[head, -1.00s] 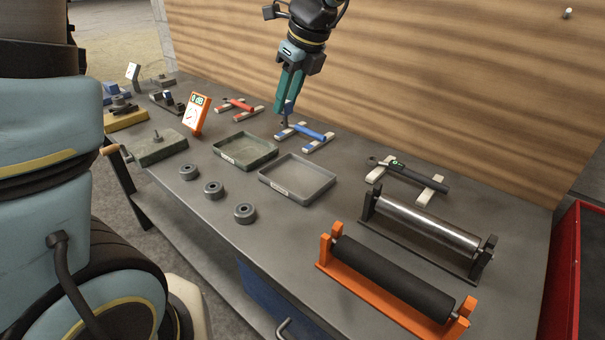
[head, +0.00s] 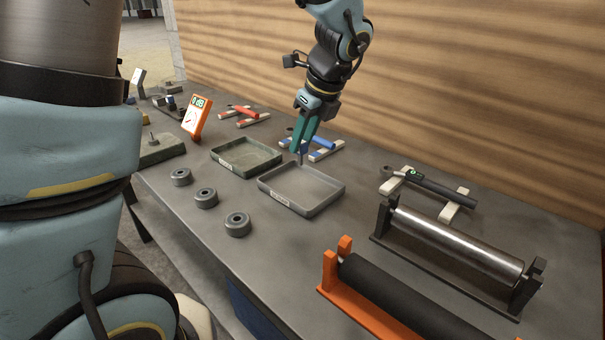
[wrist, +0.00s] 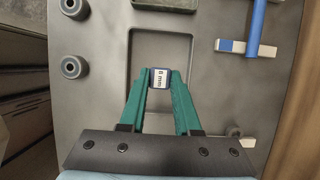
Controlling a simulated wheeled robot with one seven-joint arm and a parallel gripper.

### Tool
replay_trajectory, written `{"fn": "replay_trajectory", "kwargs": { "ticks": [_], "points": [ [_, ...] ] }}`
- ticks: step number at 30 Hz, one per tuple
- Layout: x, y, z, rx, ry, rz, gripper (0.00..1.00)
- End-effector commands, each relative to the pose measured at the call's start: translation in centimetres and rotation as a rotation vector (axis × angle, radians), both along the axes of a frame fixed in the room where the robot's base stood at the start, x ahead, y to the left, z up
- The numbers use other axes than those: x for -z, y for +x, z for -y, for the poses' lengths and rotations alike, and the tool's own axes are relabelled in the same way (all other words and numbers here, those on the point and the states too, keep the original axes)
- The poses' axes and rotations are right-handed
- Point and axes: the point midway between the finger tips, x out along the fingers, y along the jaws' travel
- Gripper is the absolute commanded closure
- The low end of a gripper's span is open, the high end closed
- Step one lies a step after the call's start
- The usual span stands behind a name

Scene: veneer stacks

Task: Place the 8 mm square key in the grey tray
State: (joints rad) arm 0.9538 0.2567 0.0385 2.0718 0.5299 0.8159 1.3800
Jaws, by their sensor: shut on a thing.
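My gripper (head: 302,146) has teal fingers pointing down. It is shut on the 8 mm square key (wrist: 158,82), whose blue-edged white label reading "8 mm" shows between the fingertips in the wrist view. In the head view the key (head: 300,158) is a small dark piece below the fingertips. The grey tray (head: 332,204) is a shallow open tray with a small label on its front wall. No object shows inside the tray.
A greenish tray (head: 226,164) stands left of the grey one. Three dark rings (head: 237,225) lie in front. A blue-handled tool (head: 320,142) rests on pale supports behind. A torque wrench (head: 440,188) and a steel roller (head: 455,245) are to the right.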

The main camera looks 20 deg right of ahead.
Motion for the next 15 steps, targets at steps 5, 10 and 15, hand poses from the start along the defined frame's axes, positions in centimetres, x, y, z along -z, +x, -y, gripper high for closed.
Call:
{"fn": "replay_trajectory", "kwargs": {
  "ticks": [5,10,15],
  "points": [
    [2.2,0.0,0.0,0.000,0.001,0.000,1.00],
    [3.6,0.0,0.0,0.000,0.002,-0.002,1.00],
    [5.9,0.0,-0.1,-0.001,0.002,-0.001,1.00]
  ]
}}
